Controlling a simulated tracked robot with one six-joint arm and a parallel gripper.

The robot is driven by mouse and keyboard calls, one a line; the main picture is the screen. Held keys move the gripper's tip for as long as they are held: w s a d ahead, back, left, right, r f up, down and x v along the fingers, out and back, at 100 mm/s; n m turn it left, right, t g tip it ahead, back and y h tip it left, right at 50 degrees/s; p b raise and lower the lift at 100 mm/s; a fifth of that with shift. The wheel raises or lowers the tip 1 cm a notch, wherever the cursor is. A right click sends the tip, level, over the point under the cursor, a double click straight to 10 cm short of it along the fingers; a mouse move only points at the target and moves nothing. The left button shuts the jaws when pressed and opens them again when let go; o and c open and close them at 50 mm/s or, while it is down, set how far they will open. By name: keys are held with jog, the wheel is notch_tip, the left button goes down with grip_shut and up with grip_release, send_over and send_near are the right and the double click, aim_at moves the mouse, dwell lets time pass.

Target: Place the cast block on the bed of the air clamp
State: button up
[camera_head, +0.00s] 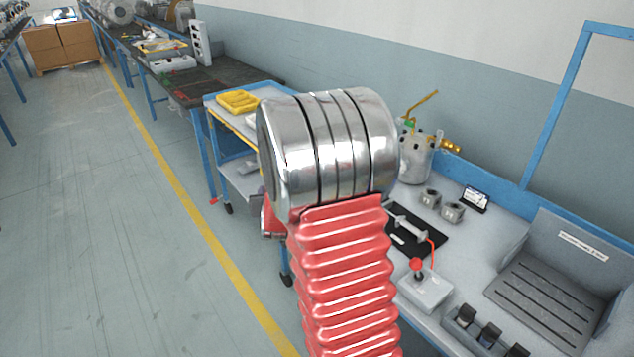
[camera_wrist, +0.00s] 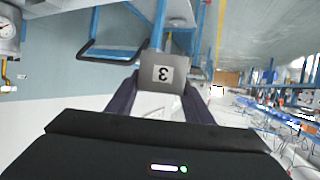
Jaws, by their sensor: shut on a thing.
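In the wrist view, the cast block (camera_wrist: 161,72) is grey with a pale label marked 3, which appears upside down. My gripper (camera_wrist: 163,88) is shut on it, with a dark finger on either side. In the head view, gripper and held block are hidden behind my own arm. What looks like the air clamp (camera_head: 409,228) is a small silver device on a black plate on the bench, right of my arm. An orange hose runs from it to a box with a red-knobbed lever (camera_head: 424,286). My arm hides part of the plate's left side.
Two grey blocks (camera_head: 441,205) stand behind the clamp, near a small dark display (camera_head: 475,199). A metal canister (camera_head: 416,160) with brass fittings is farther back. A slotted grey tray (camera_head: 545,300) with raised walls is at right. Dark-topped pieces (camera_head: 488,335) sit in front. A blue frame rises at right.

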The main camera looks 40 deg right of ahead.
jog(key=a+n+t+y, duration=0.2)
jog(key=a+n+y, duration=0.4)
jog(key=a, duration=2.4)
jog(key=shift+s+y, duration=0.3)
jog(key=shift+y, duration=0.5)
jog(key=shift+d, duration=0.1)
